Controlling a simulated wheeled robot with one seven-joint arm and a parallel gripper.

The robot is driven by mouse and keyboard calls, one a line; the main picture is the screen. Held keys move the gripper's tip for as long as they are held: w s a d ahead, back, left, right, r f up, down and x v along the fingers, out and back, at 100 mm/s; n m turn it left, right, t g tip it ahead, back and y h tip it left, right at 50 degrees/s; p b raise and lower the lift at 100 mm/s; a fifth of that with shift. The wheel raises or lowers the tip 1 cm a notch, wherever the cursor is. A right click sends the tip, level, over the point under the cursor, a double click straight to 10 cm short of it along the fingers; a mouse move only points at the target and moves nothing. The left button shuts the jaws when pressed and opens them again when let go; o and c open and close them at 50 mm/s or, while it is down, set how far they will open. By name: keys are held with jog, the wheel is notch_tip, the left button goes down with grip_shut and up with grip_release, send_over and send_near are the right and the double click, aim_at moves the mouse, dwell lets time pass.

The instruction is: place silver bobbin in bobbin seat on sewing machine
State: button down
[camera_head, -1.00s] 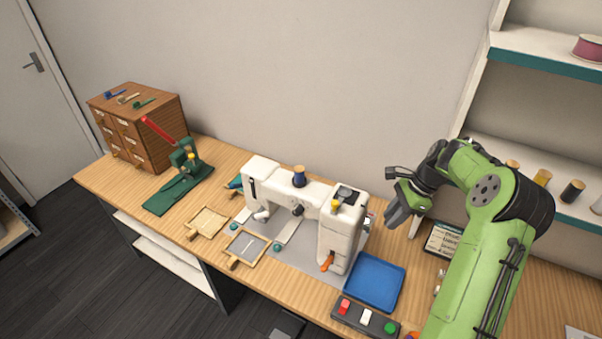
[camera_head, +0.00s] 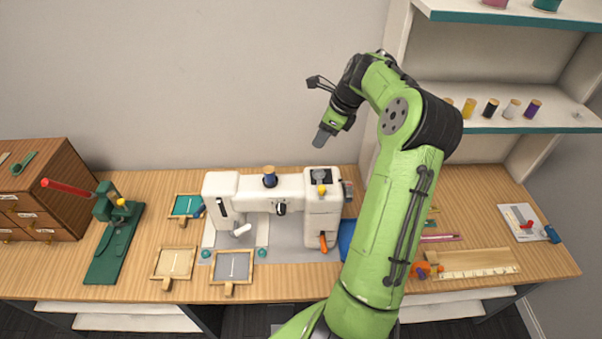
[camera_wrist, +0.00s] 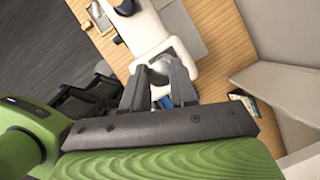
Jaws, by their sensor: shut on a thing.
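The white sewing machine (camera_head: 240,190) stands on the wooden table in the head view. On top of its right end is a dark square plate with a grey round part (camera_head: 320,176); I cannot tell whether this is the bobbin seat. My gripper (camera_head: 320,139) is raised above that right end, pointing down, apart from the machine. In the wrist view my gripper (camera_wrist: 160,68) is shut on a small grey round thing, seemingly the silver bobbin (camera_wrist: 159,65), partly hidden by the fingers. The machine's white top (camera_wrist: 145,25) and dark plate (camera_wrist: 178,48) show beyond the fingertips.
A blue spool (camera_head: 270,177) stands upright on the machine's top and a yellow-topped part (camera_head: 321,189) sits at its right end. A blue tray (camera_head: 347,238) is partly hidden behind my arm. Shelves with several spools (camera_head: 490,107) rise at the right.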

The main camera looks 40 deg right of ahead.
notch_tip(320, 180, down, 10)
jog(key=shift+s+d, duration=0.1)
jog(key=shift+d, duration=0.1)
jog(key=shift+f, duration=0.1)
jog(key=shift+f, duration=0.5)
jog(key=c, duration=0.9)
grip_release()
